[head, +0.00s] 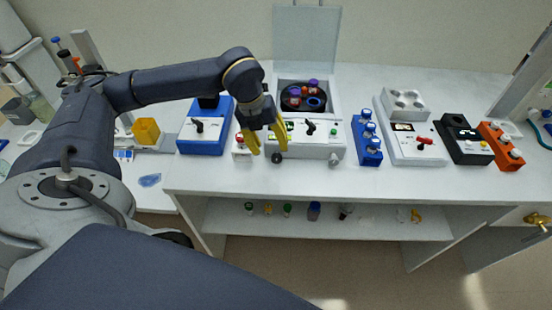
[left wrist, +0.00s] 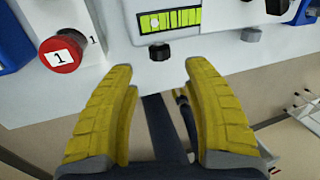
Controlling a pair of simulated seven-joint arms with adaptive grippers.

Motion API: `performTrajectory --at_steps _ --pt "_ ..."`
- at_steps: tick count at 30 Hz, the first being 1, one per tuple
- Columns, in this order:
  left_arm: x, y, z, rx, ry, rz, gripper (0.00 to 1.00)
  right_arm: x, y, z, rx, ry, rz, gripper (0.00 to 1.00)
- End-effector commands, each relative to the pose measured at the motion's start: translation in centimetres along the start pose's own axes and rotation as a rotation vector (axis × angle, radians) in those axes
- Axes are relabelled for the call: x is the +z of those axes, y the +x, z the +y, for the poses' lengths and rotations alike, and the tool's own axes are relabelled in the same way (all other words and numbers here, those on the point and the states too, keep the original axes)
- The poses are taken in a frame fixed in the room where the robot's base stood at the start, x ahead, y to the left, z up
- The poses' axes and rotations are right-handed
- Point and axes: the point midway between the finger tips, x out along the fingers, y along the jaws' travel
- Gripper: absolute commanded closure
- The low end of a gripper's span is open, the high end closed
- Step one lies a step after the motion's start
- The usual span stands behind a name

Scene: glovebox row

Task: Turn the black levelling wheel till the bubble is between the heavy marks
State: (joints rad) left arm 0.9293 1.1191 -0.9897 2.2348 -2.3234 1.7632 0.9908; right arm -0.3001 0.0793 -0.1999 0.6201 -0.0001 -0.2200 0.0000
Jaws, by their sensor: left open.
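The black levelling wheel (head: 277,158) is on the front of the white centrifuge (head: 310,152), low at its left. The wheel also shows in the left wrist view (left wrist: 160,52). Just above it there is the yellow-green bubble vial (left wrist: 182,19) with dark marks. A pale bubble (left wrist: 154,21) sits toward the vial's left end; I cannot tell exactly which marks are the heavy ones. My left gripper (head: 269,150), with yellow fingers, is open at the centrifuge's front. In the left wrist view its fingertips (left wrist: 158,68) point at the wheel, one on each side, seemingly apart from it. My right gripper is not in view.
A red button (left wrist: 61,55) on a white box labelled 1 stands close left of the wheel. A grey knob (head: 333,160) is at the centrifuge's right front. The centrifuge lid (head: 306,35) stands open. A blue device (head: 206,140) is left, a blue block (head: 368,157) right.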

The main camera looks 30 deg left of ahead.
Motion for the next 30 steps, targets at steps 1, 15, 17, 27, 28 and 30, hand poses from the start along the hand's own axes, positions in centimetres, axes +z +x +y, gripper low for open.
performTrajectory --at_steps 1,15,17,27,28,30 --pt "-0.1 1.0 0.0 0.001 0.001 0.004 0.50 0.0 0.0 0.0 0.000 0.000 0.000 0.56" --pt "0.0 6.2 0.0 -0.001 0.000 0.001 0.50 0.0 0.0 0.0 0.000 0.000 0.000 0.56" --pt "0.0 6.4 0.0 0.000 0.001 0.001 0.50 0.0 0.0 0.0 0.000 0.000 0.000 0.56" --pt "0.0 6.7 0.0 -0.001 0.001 0.000 0.50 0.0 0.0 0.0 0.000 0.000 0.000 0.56" --pt "0.0 6.7 0.0 -0.001 0.001 0.000 0.50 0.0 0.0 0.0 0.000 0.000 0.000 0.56" --pt "0.0 6.7 0.0 -0.001 0.001 0.000 0.53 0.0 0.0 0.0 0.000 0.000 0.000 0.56"
